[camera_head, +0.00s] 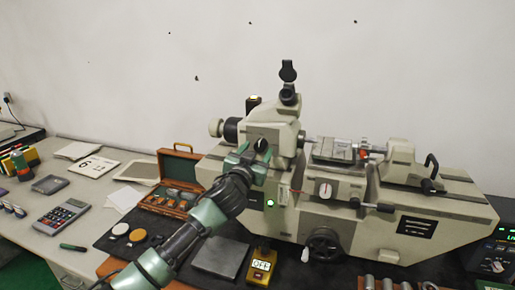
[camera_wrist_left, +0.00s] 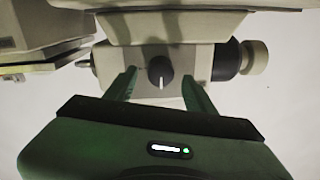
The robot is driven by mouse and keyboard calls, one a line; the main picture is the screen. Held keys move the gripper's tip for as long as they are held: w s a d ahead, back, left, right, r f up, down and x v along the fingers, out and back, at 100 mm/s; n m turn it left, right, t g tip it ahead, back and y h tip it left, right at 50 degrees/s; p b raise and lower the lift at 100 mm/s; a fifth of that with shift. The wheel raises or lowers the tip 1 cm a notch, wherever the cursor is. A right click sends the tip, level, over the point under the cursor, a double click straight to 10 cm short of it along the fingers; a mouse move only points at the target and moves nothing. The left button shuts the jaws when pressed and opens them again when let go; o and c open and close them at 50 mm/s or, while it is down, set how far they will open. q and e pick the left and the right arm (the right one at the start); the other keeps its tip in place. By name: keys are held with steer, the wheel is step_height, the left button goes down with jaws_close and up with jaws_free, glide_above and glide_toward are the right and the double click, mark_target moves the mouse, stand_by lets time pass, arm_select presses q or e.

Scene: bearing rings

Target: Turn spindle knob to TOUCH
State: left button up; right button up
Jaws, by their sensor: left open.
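The knob (camera_head: 261,145) is a small black dial on the front of the cream machine head, at the left of the measuring machine. In the left wrist view the knob (camera_wrist_left: 160,70) is round and dark, with a white line pointing down in the picture. No lettering around it can be read. My left gripper (camera_head: 254,158) is green and sits in front of the knob. In the left wrist view my left gripper (camera_wrist_left: 159,78) is open, one finger on each side of the knob, with visible gaps. My right gripper is not in view.
The cream measuring machine (camera_head: 400,236) fills the right of the bench, with a black handwheel (camera_head: 323,244). A small yellow display box (camera_head: 261,264) stands before it. A wooden case (camera_head: 177,167) stands to the left. A calculator (camera_head: 64,213) lies farther left.

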arm_select(q)
steer(key=shift+w+d, duration=0.1)
steer(key=shift+w, duration=0.3)
jaws_close()
